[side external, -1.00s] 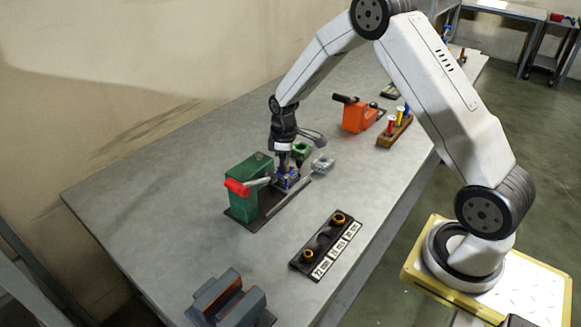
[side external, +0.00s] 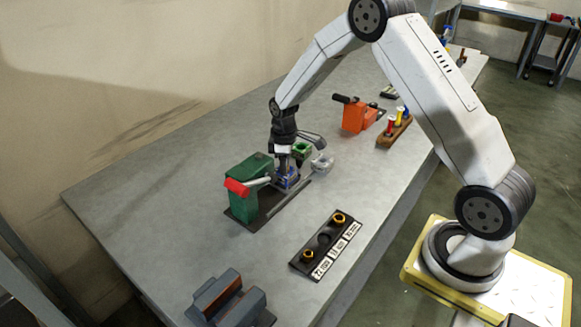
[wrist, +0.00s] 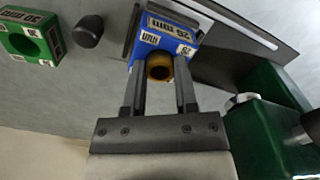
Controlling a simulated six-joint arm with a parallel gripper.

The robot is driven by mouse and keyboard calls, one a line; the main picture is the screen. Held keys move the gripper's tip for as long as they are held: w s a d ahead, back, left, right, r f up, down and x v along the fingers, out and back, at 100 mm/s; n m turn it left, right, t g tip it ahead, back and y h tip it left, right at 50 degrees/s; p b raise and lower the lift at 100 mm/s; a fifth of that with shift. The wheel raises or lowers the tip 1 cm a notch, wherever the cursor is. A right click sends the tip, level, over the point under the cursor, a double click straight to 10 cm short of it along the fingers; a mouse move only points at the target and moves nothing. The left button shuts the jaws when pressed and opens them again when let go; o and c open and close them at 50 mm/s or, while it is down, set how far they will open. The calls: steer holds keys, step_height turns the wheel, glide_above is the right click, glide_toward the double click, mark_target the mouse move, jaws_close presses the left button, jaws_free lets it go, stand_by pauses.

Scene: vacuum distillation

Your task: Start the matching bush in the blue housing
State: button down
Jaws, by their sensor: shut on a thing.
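The blue housing (wrist: 150,47) sits by the green press and carries a label with upside-down mm lettering. It also shows under my gripper in the side view (side external: 288,180). My gripper (wrist: 160,88) is shut on a brass-coloured bush (wrist: 160,67), with one finger on each side. The bush is at the mouth of the blue housing's bore. I cannot tell whether it touches the housing or has entered it. In the side view my gripper hides the bush.
The green press (side external: 250,187) with its red-ended lever stands close beside my gripper. A green housing (wrist: 30,38) and a grey housing (side external: 322,161) are nearby. A black labelled rack (side external: 325,262) holds two bushes, its middle place empty. An orange tool (side external: 358,117) stands further back.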

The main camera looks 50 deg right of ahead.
stand_by(0.4)
jaws_free()
steer(key=shift+s+f, duration=0.1)
stand_by(0.4)
steer(key=shift+r, duration=3.6)
steer(key=s+a+r+m+t, duration=0.1)
steer(key=s+a+m, duration=0.2)
steer(key=s, duration=0.6)
steer(key=s+a+r+m+t, duration=0.1)
steer(key=s+a+r+m, duration=0.1)
steer(key=s+a, duration=0.5)
steer(key=s, duration=0.2)
steer(key=shift+s+a+m+t, duration=0.25)
steer(key=shift+s+m+t, duration=0.05)
steer(key=shift+s+m, duration=0.1)
